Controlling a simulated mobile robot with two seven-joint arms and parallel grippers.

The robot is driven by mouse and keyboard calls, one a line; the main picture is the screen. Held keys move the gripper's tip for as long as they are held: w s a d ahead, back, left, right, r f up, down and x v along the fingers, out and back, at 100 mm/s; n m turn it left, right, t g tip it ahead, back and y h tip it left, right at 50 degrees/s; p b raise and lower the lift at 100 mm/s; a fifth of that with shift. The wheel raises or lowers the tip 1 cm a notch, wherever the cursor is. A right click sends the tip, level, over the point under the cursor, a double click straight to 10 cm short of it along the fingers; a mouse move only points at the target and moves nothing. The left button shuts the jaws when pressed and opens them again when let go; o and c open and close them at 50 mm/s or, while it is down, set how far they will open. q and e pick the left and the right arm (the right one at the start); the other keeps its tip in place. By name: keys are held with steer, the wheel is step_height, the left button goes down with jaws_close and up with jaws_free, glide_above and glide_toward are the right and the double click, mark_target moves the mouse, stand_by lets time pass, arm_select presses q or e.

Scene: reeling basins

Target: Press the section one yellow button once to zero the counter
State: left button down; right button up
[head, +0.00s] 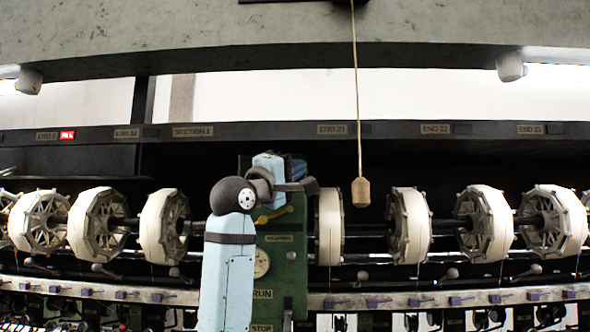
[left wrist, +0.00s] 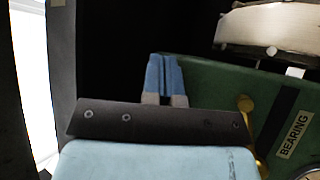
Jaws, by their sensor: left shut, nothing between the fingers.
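My left arm rises in front of a green control box (head: 288,275), and its left gripper (head: 298,168) is at the box's top, partly hidden by my wrist. In the left wrist view the two blue fingers of the left gripper (left wrist: 163,60) are together with nothing between them, beside the box's green face (left wrist: 205,80). I cannot tell whether they touch it. A brass-yellow lever (head: 274,215) is on the box; a yellow part also shows in the left wrist view (left wrist: 245,104). I cannot make out a yellow button. A "SECTION 1" plate (head: 193,131) is on the dark beam. My right gripper is not in view.
White reels (head: 97,225) line both sides of the box along a shaft. A wooden pull (head: 361,192) hangs on a cord right of the box. The box also bears a round gauge (head: 262,262) and a "RUN" label (head: 263,294). A red sign (head: 67,135) is lit at left.

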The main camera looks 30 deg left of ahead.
arm_select(q)
steer(key=shift+w+a, duration=0.1)
steer(key=shift+w, duration=0.05)
stand_by(0.3)
steer(key=shift+w+a, duration=0.15)
steer(key=shift+w, duration=0.1)
steer(key=shift+w+a, duration=0.25)
steer(key=shift+w, duration=0.15)
stand_by(0.7)
steer(key=shift+s+d, duration=0.1)
steer(key=shift+s, duration=0.05)
steer(key=shift+s+d, duration=0.35)
steer(key=shift+s, duration=0.25)
steer(key=shift+s+d, duration=0.1)
steer(key=shift+s+d, duration=0.4)
steer(key=shift+s, duration=0.3)
steer(key=shift+s+d, duration=0.45)
steer(key=shift+s, duration=0.2)
steer(key=shift+s+d, duration=0.4)
steer(key=shift+s, duration=0.3)
